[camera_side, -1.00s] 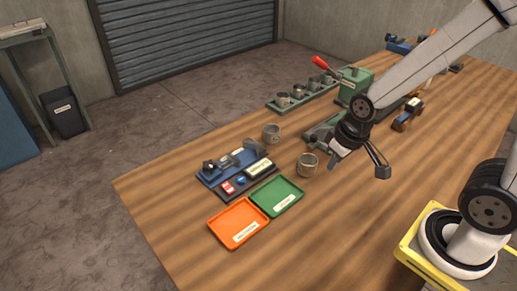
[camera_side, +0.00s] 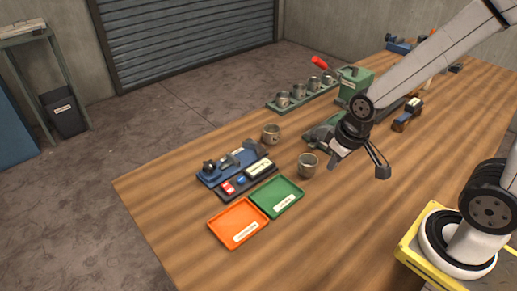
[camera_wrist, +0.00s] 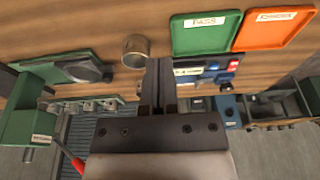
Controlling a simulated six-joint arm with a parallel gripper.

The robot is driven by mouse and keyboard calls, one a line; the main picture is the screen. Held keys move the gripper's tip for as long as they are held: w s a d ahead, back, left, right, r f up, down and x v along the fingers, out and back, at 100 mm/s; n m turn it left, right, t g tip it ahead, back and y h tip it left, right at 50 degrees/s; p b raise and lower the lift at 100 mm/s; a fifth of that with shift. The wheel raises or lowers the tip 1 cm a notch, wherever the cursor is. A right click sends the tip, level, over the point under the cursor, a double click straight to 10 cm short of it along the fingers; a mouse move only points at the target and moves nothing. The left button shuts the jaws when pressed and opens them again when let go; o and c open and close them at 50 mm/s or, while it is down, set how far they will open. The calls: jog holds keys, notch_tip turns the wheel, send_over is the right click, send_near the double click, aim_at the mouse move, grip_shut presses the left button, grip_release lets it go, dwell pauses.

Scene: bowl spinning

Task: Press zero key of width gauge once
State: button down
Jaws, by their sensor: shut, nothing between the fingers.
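The width gauge (camera_side: 222,168) is a blue device with a dark panel in front, left of centre on the table in the side view. The panel carries a pale display (camera_side: 259,167), a red key (camera_side: 228,187) and a blue key (camera_side: 241,180). Their labels are too small to read, so I cannot tell which is the zero key. In the wrist view the red key (camera_wrist: 235,63) shows right of my fingers. My gripper (camera_side: 334,164) is shut and empty above the table, to the right of the gauge and apart from it. Its fingers show in the wrist view (camera_wrist: 160,65).
A green tray (camera_side: 289,182) and an orange tray (camera_side: 215,225) lie in front of the gauge. One metal cup (camera_side: 308,167) stands between gauge and gripper, another (camera_side: 271,134) behind. A green rack of cups (camera_side: 275,106) and a green machine (camera_side: 357,80) stand further back.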

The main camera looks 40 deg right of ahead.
jog(key=n+t+y, duration=0.2)
jog(key=n+t, duration=0.4)
jog(key=n, duration=0.5)
send_over(244, 180)
jog(key=shift+w+f, duration=0.1)
jog(key=shift+f, duration=0.05)
jog(key=shift+f, duration=0.2)
jog(key=shift+f, duration=4.2)
jog(key=shift+f, duration=0.1)
jog(key=shift+f, duration=0.3)
